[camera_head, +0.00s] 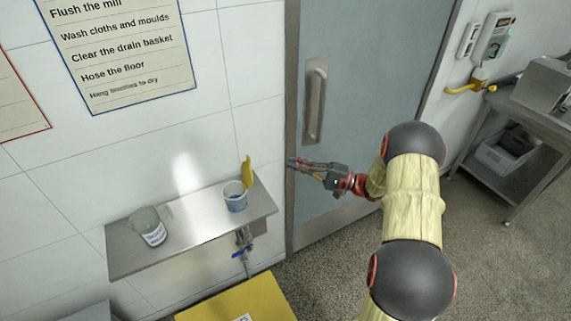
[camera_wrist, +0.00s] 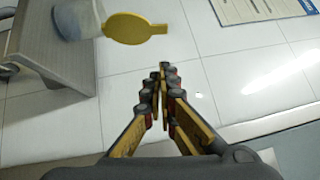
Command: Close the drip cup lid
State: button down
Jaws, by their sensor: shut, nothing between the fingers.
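The drip cup (camera_head: 236,197) is a small blue-grey cup on the right part of a steel wall shelf. Its yellow lid (camera_head: 248,172) stands upright, open, at the cup's right rim. In the wrist view, the cup (camera_wrist: 78,18) is at the upper left, partly cut off, and the lid (camera_wrist: 135,28) sticks out from it to the right. My gripper (camera_head: 291,162) is to the right of the lid, in front of the door edge, and apart from it. In the wrist view my gripper (camera_wrist: 162,72) is shut and empty, with the lid beyond its tips.
The steel shelf (camera_head: 190,240) also holds a labelled jar (camera_head: 148,226) at its left. A blue-handled valve (camera_head: 243,250) hangs below it, above a yellow box (camera_head: 240,303). A grey door (camera_head: 365,75) stands behind my arm. A steel table (camera_head: 530,125) is at the right.

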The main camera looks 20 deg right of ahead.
aim_at(248, 171)
jog(key=w+a+r, duration=0.1)
jog(key=w+a, duration=0.4)
jog(key=a, duration=0.5)
jog(key=shift+w+r, duration=0.15)
jog(key=shift+r, duration=0.15)
jog(key=shift+w+a, duration=0.1)
jog(key=shift+a, duration=0.05)
